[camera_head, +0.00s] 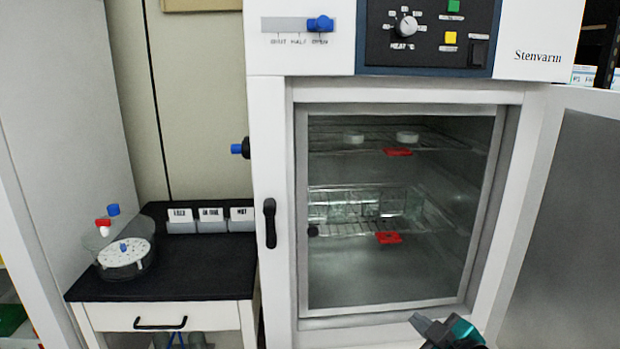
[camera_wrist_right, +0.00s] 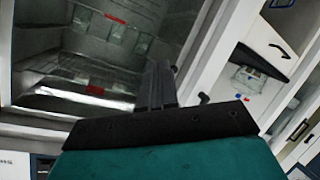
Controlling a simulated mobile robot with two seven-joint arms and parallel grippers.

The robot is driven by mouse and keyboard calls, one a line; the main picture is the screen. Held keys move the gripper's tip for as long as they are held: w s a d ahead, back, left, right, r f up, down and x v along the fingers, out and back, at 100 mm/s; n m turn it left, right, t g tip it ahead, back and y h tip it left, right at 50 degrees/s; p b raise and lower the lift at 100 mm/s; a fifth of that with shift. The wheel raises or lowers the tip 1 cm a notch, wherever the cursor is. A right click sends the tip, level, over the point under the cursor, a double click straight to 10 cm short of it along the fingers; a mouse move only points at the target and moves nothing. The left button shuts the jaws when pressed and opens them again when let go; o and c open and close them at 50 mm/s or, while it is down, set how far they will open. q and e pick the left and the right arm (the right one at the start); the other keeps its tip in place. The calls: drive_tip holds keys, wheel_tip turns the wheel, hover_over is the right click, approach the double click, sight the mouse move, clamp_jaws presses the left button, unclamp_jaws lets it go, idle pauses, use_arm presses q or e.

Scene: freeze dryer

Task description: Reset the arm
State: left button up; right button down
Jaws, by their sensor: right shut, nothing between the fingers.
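My right gripper (camera_head: 420,322) shows at the bottom of the head view, a dark grey and teal part low in front of the freeze dryer (camera_head: 268,120). In the right wrist view its dark fingers (camera_wrist_right: 157,88) are together, with nothing between them. It is apart from the dryer's shelves. The dryer's chamber stands open, and its door (camera_head: 565,210) is swung out to the right. My left gripper shows in neither view.
Wire shelves (camera_head: 345,228) in the chamber hold white dishes, clear containers and red pieces (camera_head: 388,238). A black-topped cabinet (camera_head: 200,270) at left carries a round device (camera_head: 125,253) and labelled boxes (camera_head: 211,220). The open door bounds the right side.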

drive_tip(key=s+a+f+m+g+h, duration=0.1)
drive_tip(key=s+f+m, duration=0.2)
drive_tip(key=s+f, duration=0.5)
drive_tip(key=s+a+f+m+g, duration=0.2)
drive_tip(key=s+f+m, duration=0.2)
drive_tip(key=s+f, duration=0.4)
drive_tip(key=s, duration=0.6)
drive_tip(key=shift+s+h, duration=0.4)
drive_tip(key=shift+f, duration=0.1)
